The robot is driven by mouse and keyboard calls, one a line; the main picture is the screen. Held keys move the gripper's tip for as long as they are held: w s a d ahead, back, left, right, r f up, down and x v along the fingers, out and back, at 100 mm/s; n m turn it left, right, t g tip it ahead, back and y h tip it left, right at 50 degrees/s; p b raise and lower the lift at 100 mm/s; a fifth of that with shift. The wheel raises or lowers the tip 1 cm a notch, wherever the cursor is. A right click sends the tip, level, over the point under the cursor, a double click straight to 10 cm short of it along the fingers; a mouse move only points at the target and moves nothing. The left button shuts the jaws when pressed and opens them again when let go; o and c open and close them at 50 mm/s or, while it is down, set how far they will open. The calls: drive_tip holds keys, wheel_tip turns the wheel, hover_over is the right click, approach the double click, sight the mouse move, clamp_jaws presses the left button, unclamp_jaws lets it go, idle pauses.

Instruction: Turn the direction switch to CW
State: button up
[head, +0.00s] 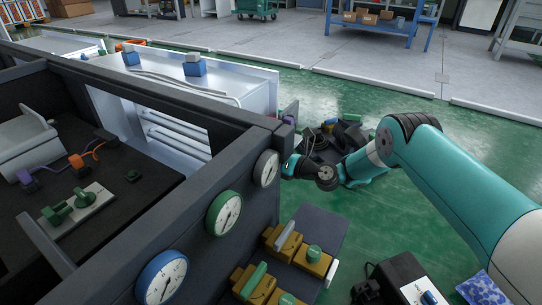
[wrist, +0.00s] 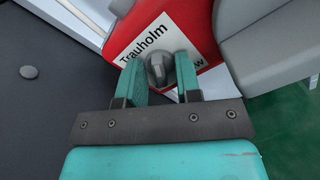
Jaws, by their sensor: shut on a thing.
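In the wrist view, a small grey knob (wrist: 156,72), which looks like the direction switch, sits in front of a red and white plate (wrist: 205,30). The plate reads "Trauholm", with more lettering partly hidden behind my fingers. My gripper (wrist: 158,66) has its two teal fingers on either side of the knob and is shut on it. No CW mark can be read, so the knob's setting cannot be told. In the head view, my gripper (head: 291,166) is at the far end of the dark panel with the gauges; its fingertips and the knob are too small or hidden there.
White (head: 266,168), green (head: 223,213) and blue (head: 162,278) gauges line the dark panel. Yellow boxes (head: 313,261) with handles stand below it. Dark clutter (head: 345,137) lies behind my wrist. A black box (head: 405,278) is at the bottom right. Green floor beyond is open.

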drive_tip(key=shift+d+f+n+p, duration=0.1)
drive_tip(key=shift+n+p, duration=0.25)
drive_tip(key=shift+n, duration=7.35)
drive_tip(key=o, duration=0.5)
drive_tip(key=shift+o, duration=0.2)
